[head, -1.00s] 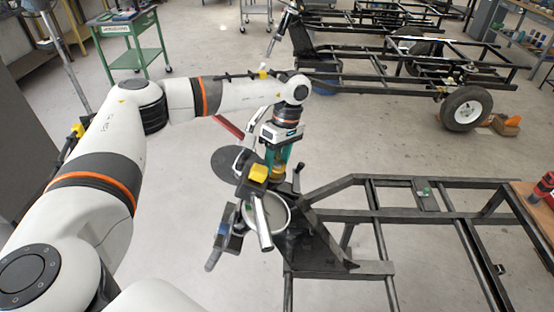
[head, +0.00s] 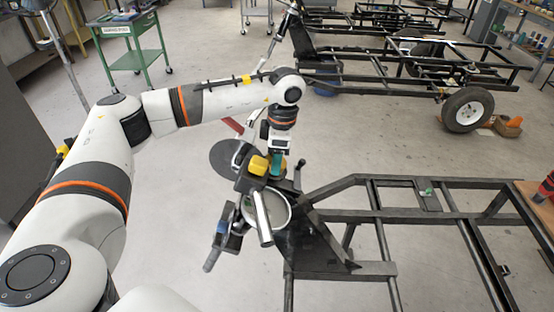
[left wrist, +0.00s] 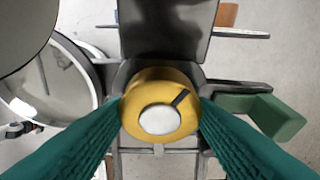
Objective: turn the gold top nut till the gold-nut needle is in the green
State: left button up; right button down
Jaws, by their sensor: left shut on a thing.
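The gold top nut (left wrist: 155,82) sits in the middle of the left wrist view, with a dark line on its face and a pale round centre. The teal fingers of my left gripper (left wrist: 160,112) close on it from both sides. In the head view, my left gripper (head: 277,164) points down at the top of the suspension assembly, and the nut is hard to make out there. I cannot make out the gold-nut needle or a green zone in either view. My right gripper is in neither view.
A yellow block (head: 258,166) and a metal tube (head: 262,218) stand close to my left gripper. A pale round dish (head: 279,211) with a dark rim lies below. The black frame (head: 345,217) extends right. Open floor lies around the assembly.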

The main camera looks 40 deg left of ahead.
aim_at(283, 168)
pick_arm(q)
jog(key=n+t+y+b, duration=0.1)
jog(key=n+b, duration=0.1)
jog(key=n, duration=0.2)
jog(key=shift+n, duration=0.4)
jog(key=shift+b, duration=0.4)
jog(key=shift+n, duration=0.4)
jog(key=o, duration=1)
jog(key=r, duration=0.2)
jog(key=d+r, duration=0.1)
jog(key=r, duration=0.1)
jog(key=r+b, duration=0.1)
jog(key=r, duration=0.2)
jog(key=shift+s+d, duration=0.2)
jog(key=shift+d, duration=0.05)
jog(key=r, duration=0.3)
jog(key=d+r, duration=0.1)
jog(key=shift+s+r+p, duration=0.2)
jog(key=shift+r+p, duration=0.15)
jog(key=shift+r, duration=0.05)
